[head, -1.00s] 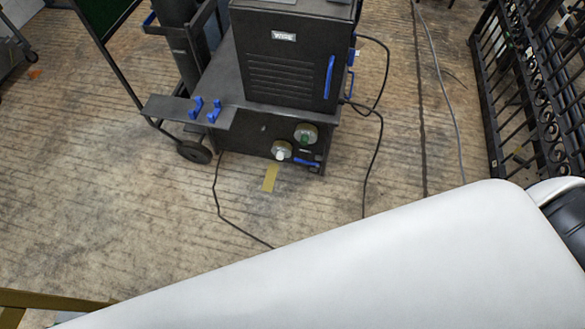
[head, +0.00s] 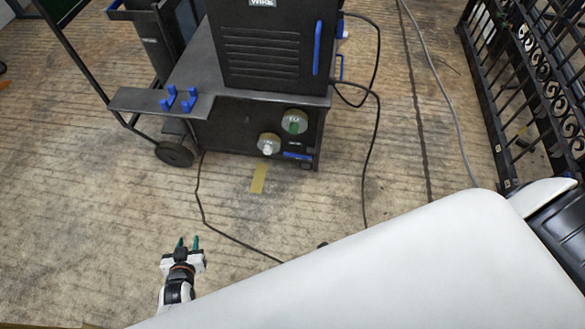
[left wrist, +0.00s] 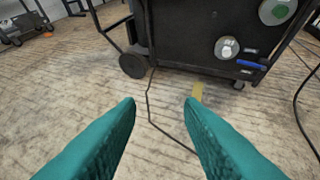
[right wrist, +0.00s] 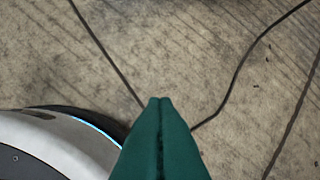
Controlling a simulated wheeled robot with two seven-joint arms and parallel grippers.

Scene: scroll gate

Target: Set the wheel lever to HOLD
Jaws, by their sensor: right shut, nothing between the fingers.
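A blue lever (head: 298,156) sits low on the front right of the dark cabinet cart (head: 225,135), and also shows in the left wrist view (left wrist: 252,65) above a small caster. It looks roughly level; any HOLD lettering is too small to read. My left gripper (head: 188,242) is open and empty, in front of the cart and well apart from the lever. My right gripper (right wrist: 160,101) is shut and empty, with only floor ahead.
A yellow floor strip (head: 259,178) lies before the cart. Black cables (head: 212,222) run over the floor from the cart. A black wheel (head: 174,154) stands at the cart's left, blue hooks above it. A black iron gate (head: 520,110) stands right. Floor between gripper and cart is mostly clear.

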